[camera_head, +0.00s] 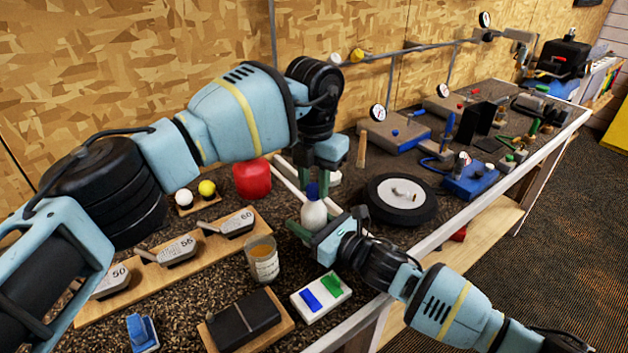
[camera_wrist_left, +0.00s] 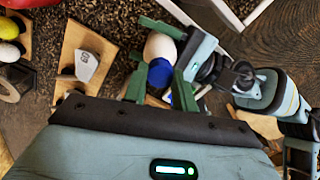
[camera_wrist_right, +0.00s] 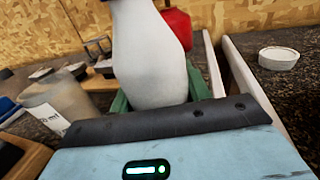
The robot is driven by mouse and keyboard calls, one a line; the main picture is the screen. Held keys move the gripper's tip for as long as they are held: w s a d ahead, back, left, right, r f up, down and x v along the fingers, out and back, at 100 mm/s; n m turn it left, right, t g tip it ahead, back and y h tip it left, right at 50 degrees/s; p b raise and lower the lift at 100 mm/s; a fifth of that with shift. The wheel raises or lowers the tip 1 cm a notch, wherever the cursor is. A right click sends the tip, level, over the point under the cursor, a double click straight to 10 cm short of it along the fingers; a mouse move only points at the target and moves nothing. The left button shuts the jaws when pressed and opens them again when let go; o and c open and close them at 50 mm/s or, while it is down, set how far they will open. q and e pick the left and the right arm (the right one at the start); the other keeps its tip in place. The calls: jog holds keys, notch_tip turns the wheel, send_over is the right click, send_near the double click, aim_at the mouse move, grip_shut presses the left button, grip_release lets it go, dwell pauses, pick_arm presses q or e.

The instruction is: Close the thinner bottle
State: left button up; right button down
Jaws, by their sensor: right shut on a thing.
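A slim white bottle (camera_head: 314,214) with a blue cap (camera_head: 313,191) stands upright above the bench. The bottle also shows in the left wrist view (camera_wrist_left: 160,47), with its cap (camera_wrist_left: 160,73) nearest that camera. My right gripper (camera_head: 312,236) is shut around the bottle's lower body; the bottle (camera_wrist_right: 150,60) fills the middle of the right wrist view, its top cut off. My left gripper (camera_head: 318,178) is above the bottle, pointing down. Its green fingers (camera_wrist_left: 160,88) are apart, one on each side of the cap. Whether the cap is seated fully is hard to tell.
A glass jar (camera_head: 263,262) and a blue-green marked white block (camera_head: 320,297) stand in front of the bottle. A red container (camera_head: 252,179) is behind left. Golf club heads lie on a wooden rack (camera_head: 165,262). A round black dish (camera_head: 400,200) is at right.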

pick_arm(q)
grip_shut()
jog(key=o, duration=0.9)
grip_release()
jog(key=shift+r, duration=0.15)
notch_tip(320, 180, up, 12)
pick_arm(e)
jog(key=c, duration=0.6)
grip_release()
jog(key=shift+v, duration=3.95)
